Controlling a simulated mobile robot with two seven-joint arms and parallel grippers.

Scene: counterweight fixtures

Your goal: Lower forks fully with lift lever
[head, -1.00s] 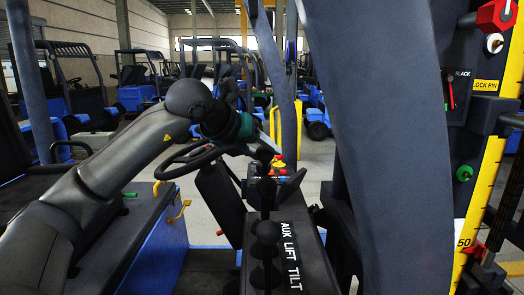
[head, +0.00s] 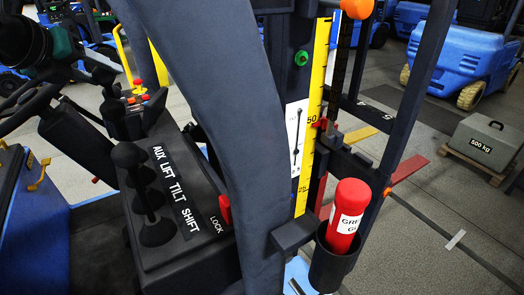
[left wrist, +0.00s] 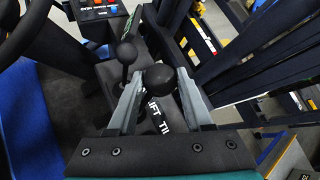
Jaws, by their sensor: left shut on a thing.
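My left gripper (left wrist: 160,76) has its two grey fingers closed about the round black knob (left wrist: 159,79) of a lever beside the LIFT label in the left wrist view. Another black knob (left wrist: 126,53) stands beyond it to the left. The lever console (head: 215,262) is labelled AUX, LIFT, TILT, SHIFT. A near lever knob (head: 125,155) stands free. A red pointer (head: 320,123) is near 50 on the yellow mast scale (head: 309,160). I cannot clearly make out the forks.
A dark post (head: 215,90) crosses in front of the console and mast. A red cylinder (head: 348,205) sits in a black holder (head: 330,268). A red LOCK tab (head: 225,210) is on the console. A grey 500 kg weight (head: 487,142) rests on a pallet at right.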

